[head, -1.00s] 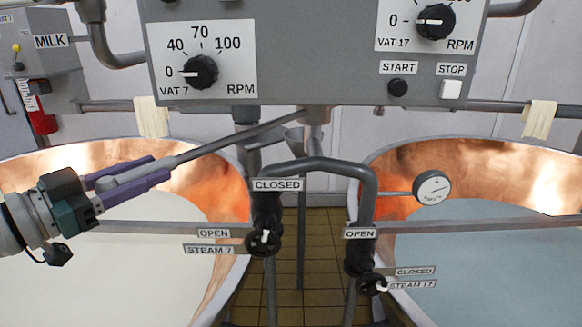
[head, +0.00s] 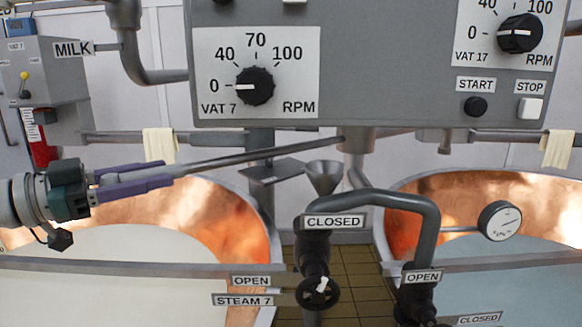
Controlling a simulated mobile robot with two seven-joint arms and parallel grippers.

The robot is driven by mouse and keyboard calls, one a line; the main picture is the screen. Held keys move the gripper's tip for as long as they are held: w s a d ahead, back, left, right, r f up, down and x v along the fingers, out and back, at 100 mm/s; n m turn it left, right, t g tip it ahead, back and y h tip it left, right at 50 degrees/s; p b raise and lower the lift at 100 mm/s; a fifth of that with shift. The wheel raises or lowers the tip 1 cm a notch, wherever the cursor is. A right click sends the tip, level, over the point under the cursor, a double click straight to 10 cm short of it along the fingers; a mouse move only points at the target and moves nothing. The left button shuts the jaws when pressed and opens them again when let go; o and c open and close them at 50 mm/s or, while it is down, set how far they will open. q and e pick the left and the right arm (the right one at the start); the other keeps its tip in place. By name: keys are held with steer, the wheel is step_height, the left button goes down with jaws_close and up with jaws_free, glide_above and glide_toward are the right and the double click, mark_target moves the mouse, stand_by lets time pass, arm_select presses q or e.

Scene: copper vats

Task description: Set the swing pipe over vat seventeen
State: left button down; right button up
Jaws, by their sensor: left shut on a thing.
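My left gripper (head: 130,186) comes in from the left with purple fingers, shut on the near end of a long grey pipe (head: 255,155), which looks like the swing pipe. The pipe runs right, slightly upward, to below the control panel, near a thick vertical fitting (head: 356,150). Its gripped end is over the left copper vat (head: 225,195), by the VAT 7 dial. The right copper vat (head: 440,190), on the VAT 17 side, holds bluish liquid and has no pipe end visible over it. My right gripper is not in view.
The grey control panel (head: 390,75) hangs above the pipe. A funnel (head: 323,177) and small shelf (head: 268,172) sit between the vats. Cloths (head: 160,146) hang on the rear rail.

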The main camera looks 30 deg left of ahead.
arm_select(q)
steer(key=c, duration=0.7)
jaws_free()
steer(key=shift+o, duration=0.2)
steer(key=shift+s+a, duration=0.1)
steer(key=shift+s, duration=0.15)
steer(key=v, duration=0.9)
steer(key=shift+s, duration=0.15)
